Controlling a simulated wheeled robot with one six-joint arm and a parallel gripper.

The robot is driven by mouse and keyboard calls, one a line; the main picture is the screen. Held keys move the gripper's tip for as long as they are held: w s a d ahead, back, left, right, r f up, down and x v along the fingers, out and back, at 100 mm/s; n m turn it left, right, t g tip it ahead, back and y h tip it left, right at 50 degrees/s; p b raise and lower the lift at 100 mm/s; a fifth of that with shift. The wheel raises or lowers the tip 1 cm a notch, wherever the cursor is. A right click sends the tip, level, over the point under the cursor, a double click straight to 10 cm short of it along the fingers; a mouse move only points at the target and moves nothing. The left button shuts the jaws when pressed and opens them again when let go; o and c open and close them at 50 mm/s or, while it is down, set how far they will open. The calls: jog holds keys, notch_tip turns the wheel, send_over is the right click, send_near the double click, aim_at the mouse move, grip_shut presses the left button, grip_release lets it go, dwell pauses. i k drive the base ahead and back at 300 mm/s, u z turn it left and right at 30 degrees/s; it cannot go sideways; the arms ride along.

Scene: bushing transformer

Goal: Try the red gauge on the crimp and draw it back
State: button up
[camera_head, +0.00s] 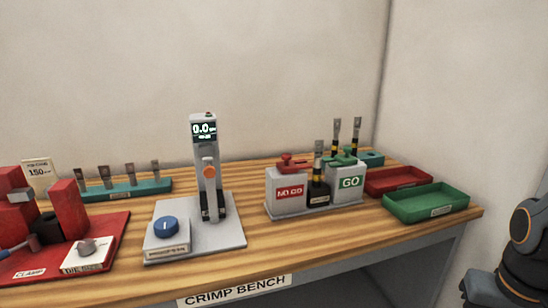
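The red gauge (289,161) has a red top and sits on the grey block (286,191) labelled NO GO, right of the bench's middle. The crimp (319,156) stands upright in a small black holder (319,193) between that block and the grey GO block (346,187). It has a grey metal top and a dark lower part with a yellow band. The red gauge is apart from the crimp, to its left. My gripper is outside the picture; only a dark part of my arm with an orange ring shows at the right edge.
A green gauge (341,158) sits on the GO block. A red tray (398,180) and a green tray (426,203) lie to the right. A tall tester with a display (204,129) stands left of the blocks. A teal rack (125,189) and red clamp (100,240) are farther left.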

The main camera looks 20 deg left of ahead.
aim_at(289, 166)
jog(key=u, duration=0.9)
jog(key=i, duration=0.15)
jog(key=z, duration=0.05)
